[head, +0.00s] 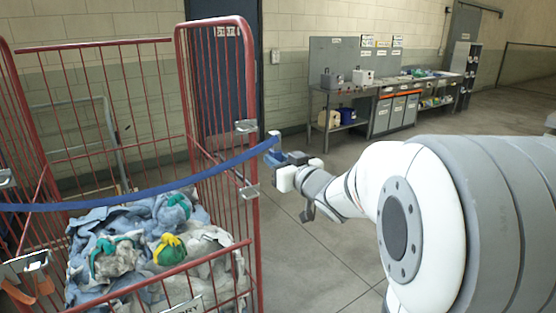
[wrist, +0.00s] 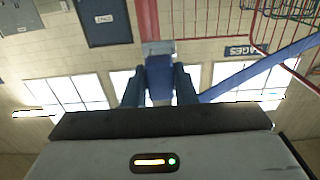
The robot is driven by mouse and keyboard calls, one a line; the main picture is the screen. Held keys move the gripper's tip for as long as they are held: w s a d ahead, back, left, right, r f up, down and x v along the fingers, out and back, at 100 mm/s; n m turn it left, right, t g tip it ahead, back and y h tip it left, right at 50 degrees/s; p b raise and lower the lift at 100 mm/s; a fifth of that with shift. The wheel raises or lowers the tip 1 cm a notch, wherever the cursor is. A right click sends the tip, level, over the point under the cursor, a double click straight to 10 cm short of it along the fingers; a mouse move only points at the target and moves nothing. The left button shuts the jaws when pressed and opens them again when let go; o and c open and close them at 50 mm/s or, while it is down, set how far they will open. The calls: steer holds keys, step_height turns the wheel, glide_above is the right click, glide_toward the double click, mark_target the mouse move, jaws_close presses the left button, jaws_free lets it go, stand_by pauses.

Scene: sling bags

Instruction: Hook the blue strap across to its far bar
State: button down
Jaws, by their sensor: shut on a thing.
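The blue strap (head: 150,190) runs taut across the front of the red cage trolley, from the left picture edge up to my gripper (head: 277,153). My gripper is shut on the strap's end, just right of the cage's right front bar (head: 253,110). In the wrist view the blue end piece (wrist: 160,78) with a grey metal tip (wrist: 158,47) sits between my two fingers, and the strap (wrist: 265,70) trails off to the right. A red bar (wrist: 148,18) shows beyond the tip. I cannot tell whether the tip touches it.
Metal brackets (head: 246,126) and (head: 249,191) sit on the right front bar. Bundled laundry sacks (head: 140,240) fill the cage. A workbench (head: 370,90) stands at the back wall. The floor (head: 320,245) right of the cage is clear.

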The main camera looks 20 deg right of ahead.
steer(key=x, duration=0.9)
steer(key=shift+w+b, duration=0.2)
steer(key=shift+b, duration=0.2)
steer(key=shift+w+a, duration=0.1)
stand_by(1.2)
steer(key=shift+x, duration=1.7)
steer(key=shift+f, duration=0.15)
steer(key=shift+f+b, duration=1)
steer(key=c, duration=0.7)
jaws_free()
